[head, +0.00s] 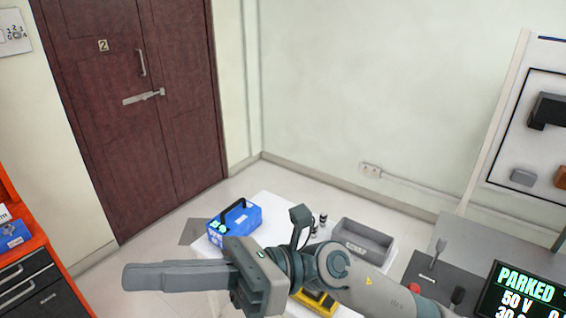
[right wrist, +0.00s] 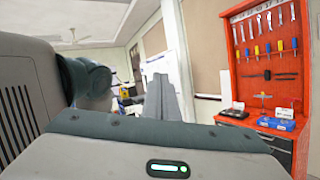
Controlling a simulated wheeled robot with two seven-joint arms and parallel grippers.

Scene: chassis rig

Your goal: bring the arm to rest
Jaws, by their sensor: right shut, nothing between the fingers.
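My right arm comes in from the lower right of the head view and stretches across to the left over a white table (head: 270,203). My right gripper (head: 128,277) points left, with its fingers together and nothing between them. In the right wrist view the gripper's grey fingers (right wrist: 165,98) rise in the middle, also close together. My left gripper is in neither view.
On the table are a blue case (head: 240,222), a grey bin (head: 362,240) and a yellow item (head: 318,303) partly behind my arm. A screen (head: 525,292) reading PARKED stands lower right. An orange tool cabinet (head: 22,235) is at left, beside a dark red door (head: 135,110).

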